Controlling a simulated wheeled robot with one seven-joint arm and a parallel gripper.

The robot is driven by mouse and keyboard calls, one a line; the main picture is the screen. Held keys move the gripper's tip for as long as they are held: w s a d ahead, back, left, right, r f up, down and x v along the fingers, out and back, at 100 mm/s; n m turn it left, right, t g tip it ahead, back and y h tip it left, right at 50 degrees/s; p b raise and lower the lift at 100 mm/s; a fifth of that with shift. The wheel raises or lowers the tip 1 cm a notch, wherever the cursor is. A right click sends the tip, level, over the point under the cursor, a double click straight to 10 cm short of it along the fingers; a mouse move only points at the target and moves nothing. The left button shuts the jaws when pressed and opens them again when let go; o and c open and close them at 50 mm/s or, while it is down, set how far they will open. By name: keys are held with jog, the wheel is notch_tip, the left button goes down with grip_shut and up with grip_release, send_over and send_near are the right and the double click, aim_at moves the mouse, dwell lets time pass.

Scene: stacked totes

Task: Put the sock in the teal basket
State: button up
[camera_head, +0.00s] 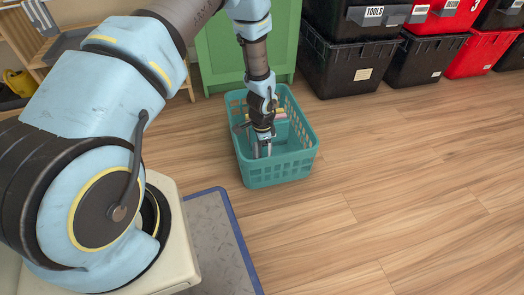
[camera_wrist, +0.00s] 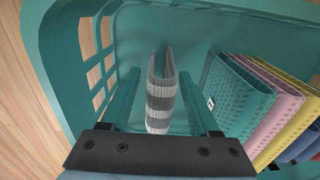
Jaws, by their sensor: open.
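The teal basket (camera_head: 282,170) stands on the wooden floor, and its inside wall (camera_wrist: 75,45) fills much of the wrist view. My gripper (camera_head: 262,152) points down inside the basket. In the wrist view my gripper (camera_wrist: 160,95) is open, with one finger on each side of the sock. The sock (camera_wrist: 161,98) has grey and white stripes and is folded narrow, on edge between the fingers with gaps on both sides. Whether it rests on the basket floor is not clear. I cannot make out the sock in the head view.
Folded teal, pink, yellow and blue cloths (camera_wrist: 262,95) stand in a row in the basket, right of my gripper in the wrist view. A green cabinet (camera_head: 222,52) and stacked black and red totes (camera_head: 345,65) stand behind. The floor at right is clear.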

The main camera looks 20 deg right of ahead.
jog(key=shift+r, duration=0.1)
notch_tip(320, 180, up, 12)
jog(key=p, duration=0.5)
jog(key=shift+r, duration=0.15)
jog(key=w+a+r+n+t, duration=0.1)
jog(key=w+a+r+n, duration=0.1)
jog(key=a+r+n, duration=0.5)
jog(key=w+a+r+n, duration=0.2)
jog(key=w+a+r, duration=0.1)
jog(key=a+r, duration=0.8)
jog(key=s+a+r+n, duration=0.8)
jog(key=a+r+n, duration=0.1)
jog(key=a+r, duration=0.2)
jog(key=shift+s+a+r+t, duration=0.25)
jog(key=shift+a+t, duration=0.05)
jog(key=shift+a, duration=0.25)
